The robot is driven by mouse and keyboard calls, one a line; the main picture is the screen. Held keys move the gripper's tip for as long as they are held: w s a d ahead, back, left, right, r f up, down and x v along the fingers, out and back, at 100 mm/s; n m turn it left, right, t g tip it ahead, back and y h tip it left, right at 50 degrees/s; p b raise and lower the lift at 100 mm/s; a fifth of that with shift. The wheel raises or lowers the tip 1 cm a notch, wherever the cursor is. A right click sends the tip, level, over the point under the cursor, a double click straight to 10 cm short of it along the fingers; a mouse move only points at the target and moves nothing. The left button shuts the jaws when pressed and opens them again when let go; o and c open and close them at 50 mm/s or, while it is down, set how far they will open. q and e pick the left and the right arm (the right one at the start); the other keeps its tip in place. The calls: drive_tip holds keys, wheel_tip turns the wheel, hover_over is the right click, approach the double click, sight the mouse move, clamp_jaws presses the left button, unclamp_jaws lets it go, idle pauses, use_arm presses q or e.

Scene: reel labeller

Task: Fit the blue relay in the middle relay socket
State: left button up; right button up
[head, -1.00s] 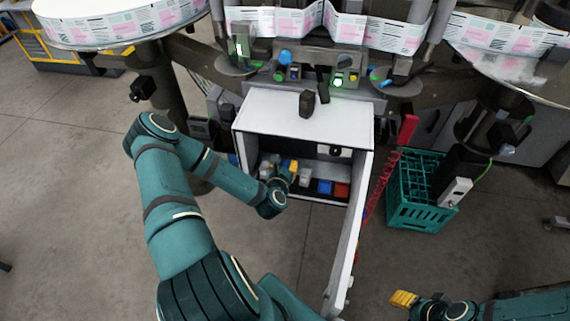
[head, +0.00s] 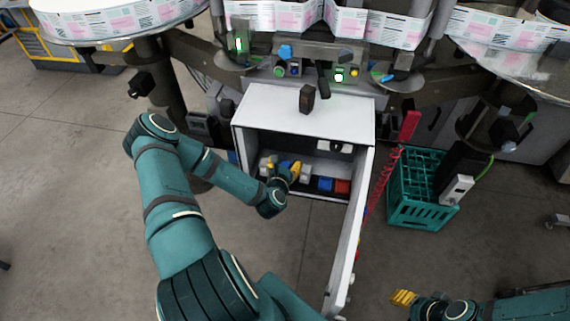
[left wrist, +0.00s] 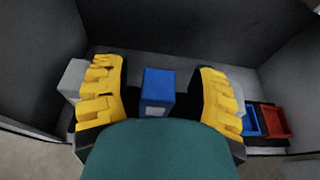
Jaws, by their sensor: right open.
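The blue relay (left wrist: 157,90) stands between two pale grey blocks, in the middle of a row inside the open cabinet (head: 305,108). It also shows as a small blue patch in the head view (head: 285,165). My left gripper (left wrist: 157,95) is open, with one yellow finger on each side of the blue relay and a gap on both sides. It shows in the head view too (head: 283,170). The relay's base and the middle socket are hidden, so I cannot tell how deep it sits. My right gripper (head: 404,298) is open and empty at the lower right, away from the cabinet.
A blue bin (head: 325,185) and a red bin (head: 342,187) are on the cabinet floor at right. The cabinet door (head: 347,245) hangs open on the right. A teal crate (head: 421,205) stands on the floor beyond it. A dark block (head: 306,99) stands on the cabinet top.

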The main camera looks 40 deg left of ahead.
use_arm(q)
wheel_tip(320, 180, up, 10)
idle(0.6)
idle(0.5)
